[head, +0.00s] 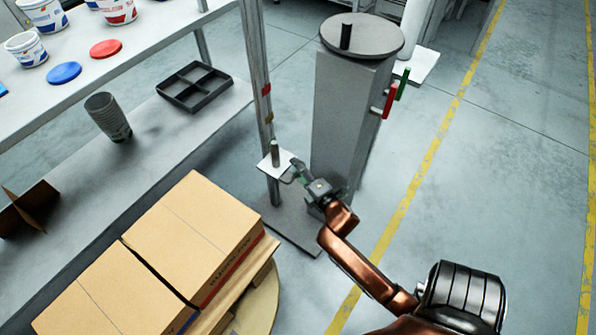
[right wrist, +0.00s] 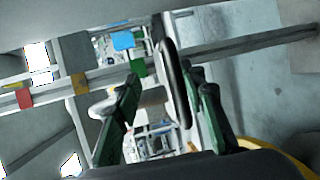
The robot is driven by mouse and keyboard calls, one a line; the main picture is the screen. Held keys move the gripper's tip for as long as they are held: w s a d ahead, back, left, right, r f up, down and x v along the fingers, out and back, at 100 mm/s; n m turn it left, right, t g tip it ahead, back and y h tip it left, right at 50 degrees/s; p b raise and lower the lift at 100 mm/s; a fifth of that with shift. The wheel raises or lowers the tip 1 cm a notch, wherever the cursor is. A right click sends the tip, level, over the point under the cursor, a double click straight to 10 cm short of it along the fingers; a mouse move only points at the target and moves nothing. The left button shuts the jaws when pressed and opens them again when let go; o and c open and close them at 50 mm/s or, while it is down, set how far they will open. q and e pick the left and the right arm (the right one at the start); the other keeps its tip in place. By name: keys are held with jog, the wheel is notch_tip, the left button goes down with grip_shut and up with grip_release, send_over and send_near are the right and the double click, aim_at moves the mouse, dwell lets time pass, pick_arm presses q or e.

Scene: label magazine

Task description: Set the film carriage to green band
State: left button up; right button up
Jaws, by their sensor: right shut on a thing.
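The film carriage (head: 270,166) is a white plate with a short grey post on an upright mast (head: 256,70), low down, below a red band (head: 266,89) and an amber band (head: 268,117). My right gripper (head: 291,174) is at its right side, shut on its handle. In the right wrist view the dark handle (right wrist: 177,80) stands between the fingers. There the green band (right wrist: 137,67) shows just left of the handle, near a blue patch (right wrist: 123,40). The red (right wrist: 24,98) and amber (right wrist: 79,83) bands lie farther left. I cannot tell whether carriage and green band line up exactly. My left gripper is out of view.
A grey pillar (head: 345,110) with a round top stands right behind the mast; red and green handles (head: 390,100) stick out from it. Cardboard boxes (head: 190,235) on a pallet sit in front left. A shelf (head: 170,130) holds a black tray (head: 194,88). Floor at right is clear.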

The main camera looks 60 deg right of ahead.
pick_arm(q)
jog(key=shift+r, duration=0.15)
pick_arm(e)
jog(key=shift+r, duration=0.5)
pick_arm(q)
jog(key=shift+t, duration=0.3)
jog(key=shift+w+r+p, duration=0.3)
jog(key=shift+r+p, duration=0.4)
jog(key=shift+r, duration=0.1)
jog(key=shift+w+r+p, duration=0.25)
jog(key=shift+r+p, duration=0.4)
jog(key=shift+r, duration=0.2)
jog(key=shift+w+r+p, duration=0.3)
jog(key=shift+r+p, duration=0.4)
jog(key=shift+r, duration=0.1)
pick_arm(e)
jog(key=f+v, duration=0.1)
jog(key=v, duration=0.7)
jog(key=shift+s+a, duration=0.25)
jog(key=shift+s, duration=0.25)
jog(key=shift+r, duration=0.15)
pick_arm(q)
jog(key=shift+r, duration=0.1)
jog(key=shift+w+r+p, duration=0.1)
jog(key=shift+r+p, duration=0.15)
jog(key=shift+p, duration=0.05)
pick_arm(e)
jog(key=shift+w, duration=0.1)
